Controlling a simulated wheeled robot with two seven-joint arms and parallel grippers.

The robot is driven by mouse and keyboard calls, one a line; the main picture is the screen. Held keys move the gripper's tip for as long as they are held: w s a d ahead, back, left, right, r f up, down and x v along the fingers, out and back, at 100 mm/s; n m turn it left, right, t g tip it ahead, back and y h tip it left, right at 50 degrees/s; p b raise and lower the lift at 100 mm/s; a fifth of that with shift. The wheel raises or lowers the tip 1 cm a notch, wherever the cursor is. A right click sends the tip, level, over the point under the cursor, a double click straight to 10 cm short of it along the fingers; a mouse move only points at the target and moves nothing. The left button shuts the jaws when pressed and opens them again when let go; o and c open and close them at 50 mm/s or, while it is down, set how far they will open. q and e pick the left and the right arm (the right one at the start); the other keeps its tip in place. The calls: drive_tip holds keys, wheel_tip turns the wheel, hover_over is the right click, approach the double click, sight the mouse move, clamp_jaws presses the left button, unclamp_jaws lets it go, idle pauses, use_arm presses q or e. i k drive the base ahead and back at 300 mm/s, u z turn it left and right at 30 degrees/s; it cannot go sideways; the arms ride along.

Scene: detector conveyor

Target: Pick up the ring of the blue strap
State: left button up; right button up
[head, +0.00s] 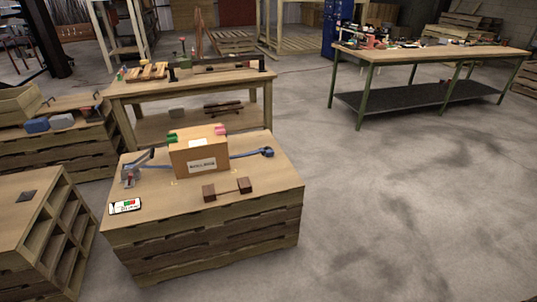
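A blue strap (244,155) lies across the top of the wooden crate-stack table. It shows on both sides of a cardboard box (198,158) with a white label; the box hides its middle. At the strap's right end is a small dark blue rounded piece (267,152); it is too small to tell whether it is the ring. The strap's left end reaches a grey metal device (130,176) with a raised lever. Neither of my grippers is in view.
On the same table (258,195), a dark brown two-block piece (227,188) lies in front of the box and a card with a green and red display (125,206) lies front left. Wooden shelving (60,235) stands close left.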

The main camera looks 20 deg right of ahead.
sight(268, 153)
drive_tip(key=z, duration=1.75)
drive_tip(key=i, duration=4.55)
drive_tip(key=u, duration=2.15)
drive_tip(key=i, duration=2.65)
drive_tip(key=z, duration=0.05)
